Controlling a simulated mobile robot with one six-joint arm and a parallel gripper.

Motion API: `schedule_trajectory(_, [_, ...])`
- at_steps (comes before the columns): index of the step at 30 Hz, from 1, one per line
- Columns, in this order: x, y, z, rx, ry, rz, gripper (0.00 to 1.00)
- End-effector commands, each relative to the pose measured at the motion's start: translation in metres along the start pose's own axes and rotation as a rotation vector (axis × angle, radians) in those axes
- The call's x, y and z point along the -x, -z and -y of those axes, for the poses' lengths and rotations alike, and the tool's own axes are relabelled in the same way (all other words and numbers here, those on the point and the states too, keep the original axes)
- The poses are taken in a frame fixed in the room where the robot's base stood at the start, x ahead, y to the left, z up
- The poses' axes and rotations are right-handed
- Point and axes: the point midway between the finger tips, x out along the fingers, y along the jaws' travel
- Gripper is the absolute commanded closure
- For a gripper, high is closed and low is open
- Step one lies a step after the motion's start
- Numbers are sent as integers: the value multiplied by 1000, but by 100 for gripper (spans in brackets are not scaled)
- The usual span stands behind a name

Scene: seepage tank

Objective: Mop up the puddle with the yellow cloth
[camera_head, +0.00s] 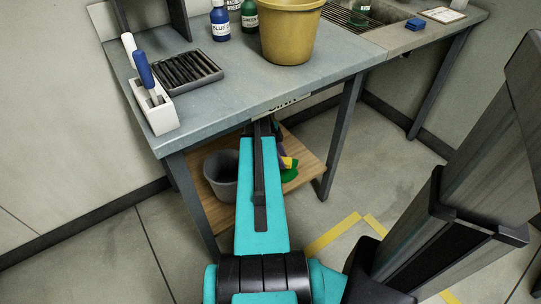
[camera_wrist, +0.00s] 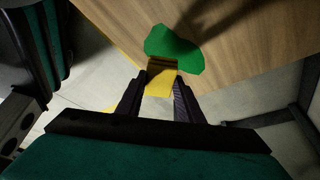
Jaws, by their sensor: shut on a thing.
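My gripper (camera_wrist: 161,78) is shut on the yellow cloth (camera_wrist: 158,88), which sits between the two dark fingers in the wrist view. The green puddle (camera_wrist: 176,47) lies on the wooden lower shelf (camera_wrist: 240,40), just beyond the fingertips. The cloth's far end meets the puddle's near edge in this view; I cannot tell if they touch. In the head view, the cloth (camera_head: 287,162) and puddle (camera_head: 290,174) show under the bench at the shelf's right side, and my arm hides most of the gripper.
The grey workbench (camera_head: 220,105) stands above the shelf, with its legs on both sides. A grey bucket (camera_head: 222,177) stands on the shelf to the left. On the bench are a mustard bucket (camera_head: 288,32), bottles, a black tray (camera_head: 180,76) and a white holder (camera_head: 153,108).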

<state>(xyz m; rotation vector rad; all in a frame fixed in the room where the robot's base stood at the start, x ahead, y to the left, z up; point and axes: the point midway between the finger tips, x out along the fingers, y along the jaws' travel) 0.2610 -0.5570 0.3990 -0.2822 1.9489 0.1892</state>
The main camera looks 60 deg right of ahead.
Motion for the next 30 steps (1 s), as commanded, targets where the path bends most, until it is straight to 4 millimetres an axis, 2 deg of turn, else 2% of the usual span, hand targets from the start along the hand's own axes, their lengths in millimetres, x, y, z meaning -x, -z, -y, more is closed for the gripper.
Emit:
schedule_trajectory(17, [-5, 2, 0, -12, -5, 0, 84])
schedule_trajectory(30, [-33, -5, 1, -18, -7, 0, 84])
